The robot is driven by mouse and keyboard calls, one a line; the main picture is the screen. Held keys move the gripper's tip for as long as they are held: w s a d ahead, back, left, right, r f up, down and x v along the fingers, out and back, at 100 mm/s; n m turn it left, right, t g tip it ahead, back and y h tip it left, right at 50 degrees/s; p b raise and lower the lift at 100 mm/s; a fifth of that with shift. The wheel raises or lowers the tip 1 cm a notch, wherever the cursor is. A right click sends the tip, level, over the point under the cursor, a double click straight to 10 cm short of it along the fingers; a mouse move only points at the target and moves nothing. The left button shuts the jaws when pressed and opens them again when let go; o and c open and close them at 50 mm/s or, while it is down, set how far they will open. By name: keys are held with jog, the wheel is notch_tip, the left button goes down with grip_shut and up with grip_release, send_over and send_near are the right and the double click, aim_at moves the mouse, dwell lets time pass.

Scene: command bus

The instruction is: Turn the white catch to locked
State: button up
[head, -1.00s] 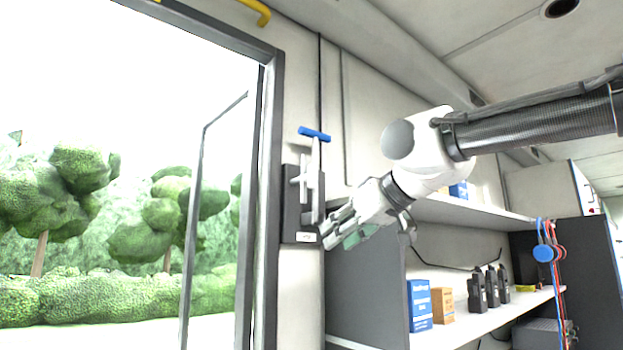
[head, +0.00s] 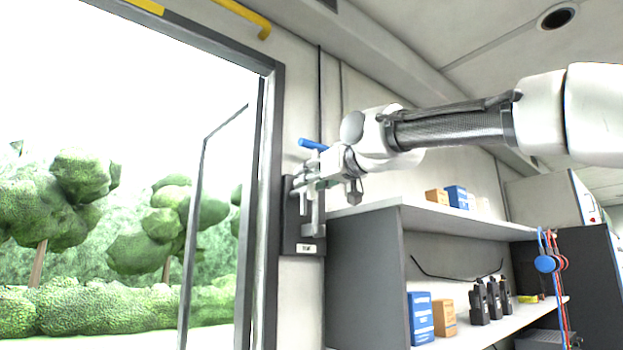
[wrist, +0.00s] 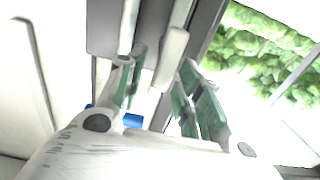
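The white catch (head: 303,207) is a small upright bar on a dark plate (head: 289,228) beside the door frame. A grey lever (head: 319,218) with a blue grip (head: 312,144) stands just right of it. My gripper (head: 304,188) is at the catch and hides its upper part in the head view. In the wrist view my gripper (wrist: 163,62) has its green-padded fingers apart, with the white catch (wrist: 172,50) showing between them. There are visible gaps on both sides of the bar. The blue grip (wrist: 131,120) shows partly behind the gripper body.
The doorway on the left looks out on trees, with a dark frame (head: 262,200) close to the plate. A shelf unit (head: 362,275) stands right of the plate and below my arm, with boxes (head: 420,318) and radios (head: 479,303). A yellow rail (head: 243,17) is overhead.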

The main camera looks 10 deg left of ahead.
jog(key=shift+c, duration=0.2)
grip_shut()
jog(key=shift+s, duration=0.1)
jog(key=shift+s+a+f+n, duration=0.3)
jog(key=shift+f+n, duration=0.1)
jog(key=shift+n, duration=2.55)
jog(key=shift+s+a+f+n, duration=0.25)
jog(key=shift+f+n, duration=0.2)
jog(key=shift+n, duration=2.45)
jog(key=shift+s+a+f+n, duration=0.2)
jog(key=shift+s+f+n, duration=0.15)
jog(key=shift+n, duration=2.6)
jog(key=shift+f, duration=0.1)
